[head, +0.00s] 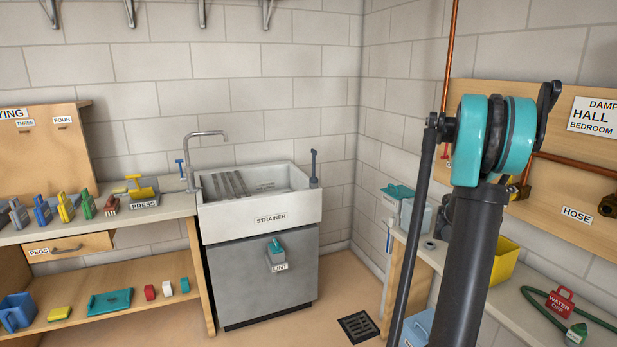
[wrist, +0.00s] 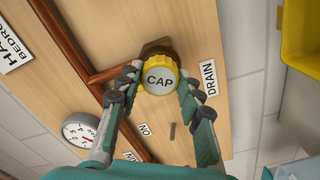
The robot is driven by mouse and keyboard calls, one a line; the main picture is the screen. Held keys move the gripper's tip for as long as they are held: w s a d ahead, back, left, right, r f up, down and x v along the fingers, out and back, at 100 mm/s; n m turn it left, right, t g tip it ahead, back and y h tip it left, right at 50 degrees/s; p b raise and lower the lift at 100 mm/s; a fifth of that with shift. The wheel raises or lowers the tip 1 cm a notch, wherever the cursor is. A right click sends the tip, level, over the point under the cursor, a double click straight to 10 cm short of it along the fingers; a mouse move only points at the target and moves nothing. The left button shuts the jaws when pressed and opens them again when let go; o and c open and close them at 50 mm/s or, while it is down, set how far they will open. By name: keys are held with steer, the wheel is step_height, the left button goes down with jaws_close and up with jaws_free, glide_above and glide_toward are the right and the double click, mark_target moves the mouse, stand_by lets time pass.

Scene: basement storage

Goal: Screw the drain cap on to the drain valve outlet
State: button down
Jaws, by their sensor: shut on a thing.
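The drain cap (wrist: 158,80) is a round yellow knurled cap with a white face marked CAP, in the wrist view. My gripper (wrist: 159,83) is shut on it, one finger at each side. Behind the cap shows a brass hex fitting (wrist: 157,46), beside the DRAIN label (wrist: 208,78) on the wooden board. The cap sits right in front of this fitting; whether its thread is engaged cannot be told.
A copper pipe (wrist: 110,72) and a round gauge (wrist: 80,130) are close by on the board. A yellow bin (head: 504,262) stands on the bench below. A green hose (head: 545,296) and a red WATER OFF tag (head: 562,303) lie to the right. A HOSE outlet (head: 606,206) sticks out.

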steer(key=m, duration=0.6)
steer(key=shift+d, duration=0.1)
steer(key=m, duration=0.6)
steer(key=c, duration=0.9)
jaws_free()
steer(key=shift+v, duration=4.6)
